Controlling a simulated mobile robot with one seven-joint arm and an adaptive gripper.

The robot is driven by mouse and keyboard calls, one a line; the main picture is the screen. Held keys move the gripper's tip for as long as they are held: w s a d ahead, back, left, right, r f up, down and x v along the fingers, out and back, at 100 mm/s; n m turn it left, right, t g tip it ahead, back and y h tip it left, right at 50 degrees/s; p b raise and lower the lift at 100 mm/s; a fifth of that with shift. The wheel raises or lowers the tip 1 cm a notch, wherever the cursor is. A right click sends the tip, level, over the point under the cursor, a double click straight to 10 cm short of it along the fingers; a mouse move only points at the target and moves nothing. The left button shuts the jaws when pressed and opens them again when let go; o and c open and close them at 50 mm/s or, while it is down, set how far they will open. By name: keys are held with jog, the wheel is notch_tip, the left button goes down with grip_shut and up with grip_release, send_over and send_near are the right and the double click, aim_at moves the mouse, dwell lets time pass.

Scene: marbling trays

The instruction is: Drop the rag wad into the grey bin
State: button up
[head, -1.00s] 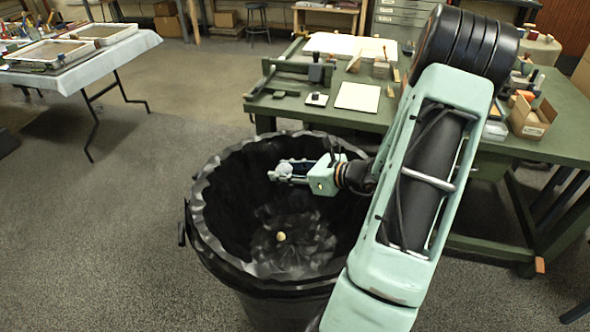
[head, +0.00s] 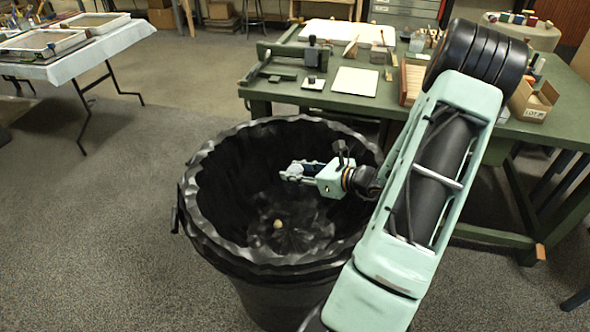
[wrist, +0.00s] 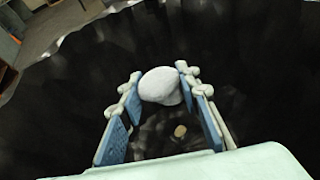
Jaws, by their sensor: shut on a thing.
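The grey bin shows as a large dark bin (head: 205,235) with a crumpled black liner, standing open on the floor. My gripper (head: 291,172) is inside the bin's mouth, over its interior. In the wrist view, my gripper (wrist: 158,88) is shut on the rag wad (wrist: 160,84), a pale rounded lump held between the fingertips. In the head view the wad is small and mostly hidden by the fingers. A small tan object (head: 278,224) lies at the bottom of the bin, and it also shows below the wad in the wrist view (wrist: 180,131).
A green workbench (head: 262,88) with boards, tools and a cardboard box (head: 533,100) stands behind the bin and to the right. A white-covered table (head: 98,45) with trays stands at the back left. The carpet left of the bin is clear.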

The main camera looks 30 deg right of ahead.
jog(key=o, duration=0.9)
jog(key=shift+r, duration=0.1)
jog(key=v, duration=1.2)
